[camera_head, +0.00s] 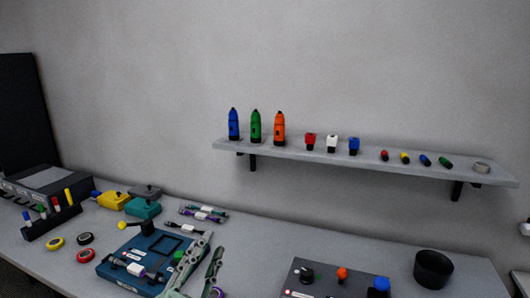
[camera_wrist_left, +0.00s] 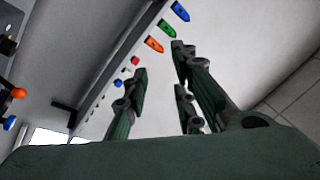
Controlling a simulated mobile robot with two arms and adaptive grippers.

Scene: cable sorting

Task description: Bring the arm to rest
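My left gripper (camera_head: 212,246) is low in the head view, in front of the right side of a blue fixture board on the table. Its light green fingers point up and away. In the left wrist view my left gripper (camera_wrist_left: 160,62) has its fingers spread, with nothing between them. The wrist view shows the wall shelf beyond the fingers, tilted. My right gripper is in neither view.
The blue board (camera_head: 116,270) carries a white connector. A dark panel (camera_head: 320,284) with knobs and a black cup (camera_head: 433,268) stand to the right. A wall shelf (camera_head: 372,161) holds bottles and small coloured parts. A marker rack (camera_head: 50,222) and tape rolls lie left.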

